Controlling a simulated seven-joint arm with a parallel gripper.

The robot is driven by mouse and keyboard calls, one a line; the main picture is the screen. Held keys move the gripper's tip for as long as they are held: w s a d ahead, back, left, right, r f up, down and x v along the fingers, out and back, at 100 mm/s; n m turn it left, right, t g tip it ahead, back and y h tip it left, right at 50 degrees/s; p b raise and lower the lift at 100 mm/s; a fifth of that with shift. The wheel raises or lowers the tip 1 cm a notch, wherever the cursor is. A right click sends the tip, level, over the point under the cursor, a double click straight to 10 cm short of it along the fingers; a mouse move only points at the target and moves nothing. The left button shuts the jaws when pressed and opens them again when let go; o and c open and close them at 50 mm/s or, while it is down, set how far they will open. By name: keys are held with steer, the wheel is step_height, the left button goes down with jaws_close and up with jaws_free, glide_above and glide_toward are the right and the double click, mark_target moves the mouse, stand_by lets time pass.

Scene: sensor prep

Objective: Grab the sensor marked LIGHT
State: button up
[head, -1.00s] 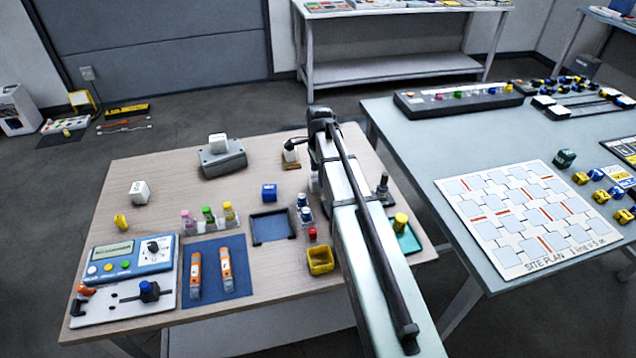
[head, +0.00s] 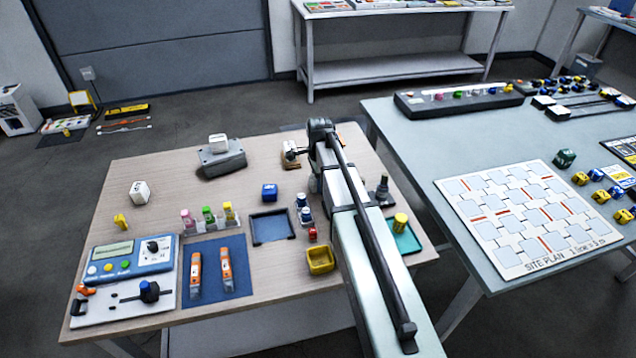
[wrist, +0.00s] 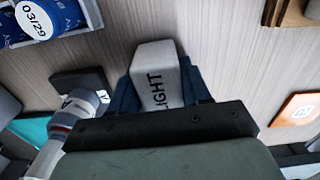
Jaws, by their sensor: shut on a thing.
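The sensor marked LIGHT (wrist: 155,70) is a pale, tapered block with dark letters, in the middle of the wrist view. My gripper (wrist: 165,92) is shut on it, with a dark finger on each side. The black hand bar covers the sensor's near end and part of its lettering. I cannot tell whether it touches the wooden table.
Blue jars (wrist: 48,18), a wooden piece (wrist: 297,12), an orange-edged tile (wrist: 298,110) and a grey-white bottle (wrist: 70,120) surround the hand. In the head view a yellow bin (head: 320,262) and blue tray (head: 272,228) stand nearby on the wooden table (head: 150,235).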

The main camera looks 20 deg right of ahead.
steer(key=shift+c, duration=1.4)
